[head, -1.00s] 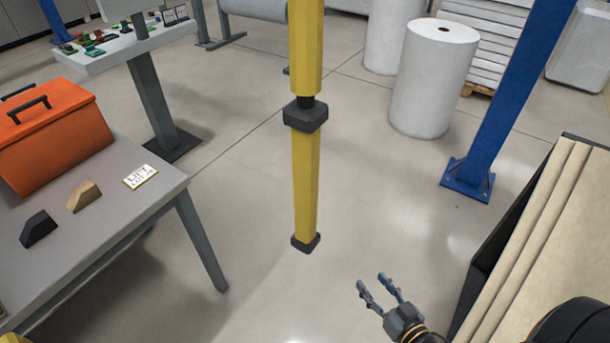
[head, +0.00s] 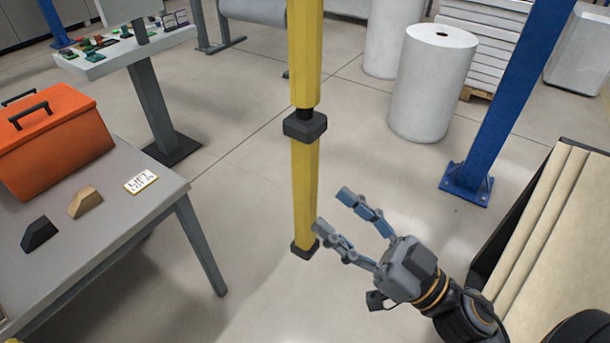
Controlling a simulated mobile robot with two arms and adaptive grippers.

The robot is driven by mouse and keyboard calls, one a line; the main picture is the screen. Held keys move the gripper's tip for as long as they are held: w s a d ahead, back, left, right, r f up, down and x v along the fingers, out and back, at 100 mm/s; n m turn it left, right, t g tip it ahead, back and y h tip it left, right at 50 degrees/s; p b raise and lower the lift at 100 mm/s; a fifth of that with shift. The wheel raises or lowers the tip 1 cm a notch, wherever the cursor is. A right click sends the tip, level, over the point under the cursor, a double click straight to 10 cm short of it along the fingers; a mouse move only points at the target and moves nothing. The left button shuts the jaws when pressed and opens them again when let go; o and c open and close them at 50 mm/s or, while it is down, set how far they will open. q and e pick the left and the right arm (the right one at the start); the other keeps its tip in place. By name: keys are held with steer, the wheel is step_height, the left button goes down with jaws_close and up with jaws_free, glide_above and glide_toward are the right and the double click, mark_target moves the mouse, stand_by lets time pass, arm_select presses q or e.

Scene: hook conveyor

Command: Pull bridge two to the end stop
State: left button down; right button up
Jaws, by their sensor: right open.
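A yellow hanging bar (head: 305,185) with a dark collar (head: 305,126) partway down and a dark end cap (head: 305,247) comes down from above in the middle of the head view. Its upper end is out of view, so I cannot tell what it hangs from. No part clearly marked as bridge two or the end stop shows. My right gripper (head: 331,212) is open and empty. Its fingers point up and left, and in the picture they are close to the bar's lower right side; I cannot tell whether they touch it. My left gripper is not in view.
A grey table (head: 160,203) at left holds an orange toolbox (head: 52,140), a black wedge (head: 39,233), a tan wedge (head: 85,201) and a card (head: 140,181). A blue post (head: 510,95), white rolls (head: 432,85) and a case with tan boards (head: 545,235) stand at right.

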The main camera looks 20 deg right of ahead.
mark_target(314, 192)
steer(key=p+x, duration=0.2)
steer(key=x, duration=0.4)
steer(key=shift+r+p, duration=0.15)
steer(key=shift+p, duration=0.2)
steer(key=shift+w+a, duration=0.25)
steer(key=shift+w, duration=0.15)
jaws_close()
